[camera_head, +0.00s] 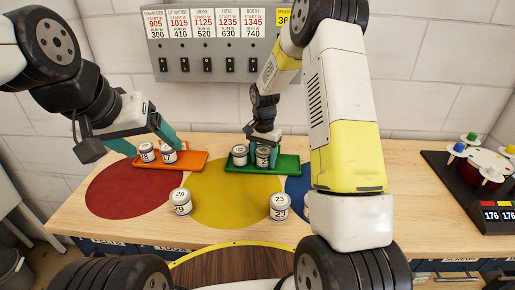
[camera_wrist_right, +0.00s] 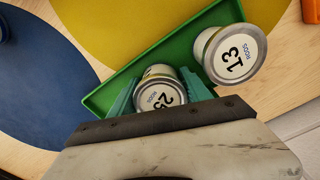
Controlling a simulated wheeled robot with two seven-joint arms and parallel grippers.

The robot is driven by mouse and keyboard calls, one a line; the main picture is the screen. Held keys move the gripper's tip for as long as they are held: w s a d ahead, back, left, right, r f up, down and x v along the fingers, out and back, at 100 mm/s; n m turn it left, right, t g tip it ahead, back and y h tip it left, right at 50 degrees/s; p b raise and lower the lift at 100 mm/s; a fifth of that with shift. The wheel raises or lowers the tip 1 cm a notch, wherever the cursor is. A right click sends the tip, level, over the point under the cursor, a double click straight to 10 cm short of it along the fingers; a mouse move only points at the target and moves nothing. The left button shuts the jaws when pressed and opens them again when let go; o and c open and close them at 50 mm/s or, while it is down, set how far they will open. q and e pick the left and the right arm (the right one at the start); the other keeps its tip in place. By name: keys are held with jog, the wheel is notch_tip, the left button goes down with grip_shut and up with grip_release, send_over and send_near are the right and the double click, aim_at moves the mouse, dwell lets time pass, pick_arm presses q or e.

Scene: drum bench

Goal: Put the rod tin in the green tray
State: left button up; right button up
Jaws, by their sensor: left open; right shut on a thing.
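The green tray (camera_head: 289,164) stands at the back of the bench, and its rim also shows in the right wrist view (camera_wrist_right: 98,99). My right gripper (camera_head: 263,153) is shut on a white-lidded tin marked 25 (camera_wrist_right: 160,97), apparently lettered RODS, within the tray's outline. I cannot tell if it touches the tray floor. Another tin, marked 13 (camera_wrist_right: 234,55) and also lettered RODS, sits beside it in the tray, and shows left of the gripper in the head view (camera_head: 239,155). My left gripper (camera_head: 150,143) is open at the orange tray (camera_head: 193,160).
Two tins (camera_head: 147,152) (camera_head: 169,155) sit in the orange tray. Loose tins stand at the front: one on the left (camera_head: 181,202), one on the right (camera_head: 280,206). Red, yellow and blue discs mark the bench. A black stand (camera_head: 455,180) is far right.

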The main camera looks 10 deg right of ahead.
aim_at(263, 150)
jog(key=o, duration=1.3)
jog(key=shift+f, duration=0.1)
notch_tip(263, 150, up, 12)
jog(key=s+d+r+n+t+y, duration=0.1)
jog(key=s+d+r+n+t, duration=0.2)
jog(key=s+r, duration=1.05)
jog(key=shift+s+a+r+n+t+y, duration=0.3)
jog(key=shift+s+n+t, duration=0.35)
jog(key=shift+s, duration=1.75)
jog(key=shift+s+a+r+n+t+y, duration=0.1)
jog(key=shift+s+r+n+t, duration=0.55)
jog(key=shift+s, duration=1.75)
jog(key=shift+s+a+r+n+t+y, duration=0.25)
jog(key=shift+s+n, duration=0.65)
jog(key=shift+s, duration=1.5)
jog(key=shift+d+f, duration=0.1)
